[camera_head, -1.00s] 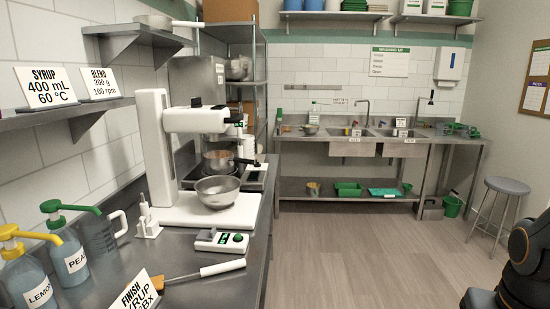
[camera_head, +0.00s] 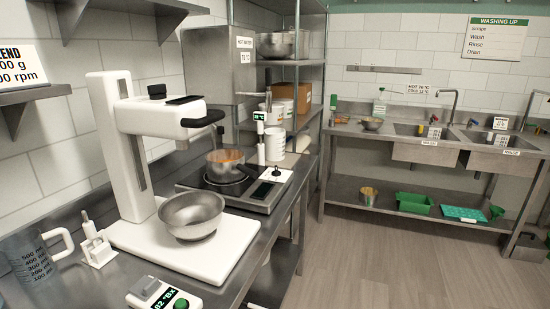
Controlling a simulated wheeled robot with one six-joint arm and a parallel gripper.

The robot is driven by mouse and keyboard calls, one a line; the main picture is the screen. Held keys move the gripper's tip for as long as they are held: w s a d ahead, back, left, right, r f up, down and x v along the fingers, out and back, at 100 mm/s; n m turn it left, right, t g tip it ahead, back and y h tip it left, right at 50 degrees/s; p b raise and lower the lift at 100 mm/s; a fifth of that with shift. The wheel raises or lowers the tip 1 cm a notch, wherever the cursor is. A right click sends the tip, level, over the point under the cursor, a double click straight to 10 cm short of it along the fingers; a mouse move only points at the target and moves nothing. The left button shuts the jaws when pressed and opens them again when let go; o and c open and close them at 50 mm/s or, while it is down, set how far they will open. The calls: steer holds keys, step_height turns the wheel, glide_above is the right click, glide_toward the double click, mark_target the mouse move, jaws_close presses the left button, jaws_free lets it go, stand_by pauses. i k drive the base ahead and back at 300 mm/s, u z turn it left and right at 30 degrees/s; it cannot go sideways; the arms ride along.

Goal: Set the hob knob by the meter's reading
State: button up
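The hob (camera_head: 240,197) is a steel unit with a dark top at the right end of the counter. A small black knob (camera_head: 277,172) sits on its white panel; its setting is too small to read. A steel pan (camera_head: 224,168) with orange-brown contents stands on the hob. A small dark meter display (camera_head: 259,116) beside the pan shows green figures, too small to read surely. A white hand-size meter (camera_head: 160,297) at the bottom edge has a green button and a display that seems to read 82 °Bx. My gripper is not in view.
A white stand mixer (camera_head: 130,150) with a steel bowl (camera_head: 192,215) stands left of the hob. A measuring jug (camera_head: 35,262) is at the left. Steel shelving (camera_head: 310,100) rises behind the hob. The floor (camera_head: 370,265) right of the counter is clear.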

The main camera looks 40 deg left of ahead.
mark_target(276, 173)
steer(key=u, duration=0.6)
steer(key=i, duration=0.95)
steer(key=u, duration=1.6)
steer(key=i, duration=0.95)
steer(key=u, duration=0.15)
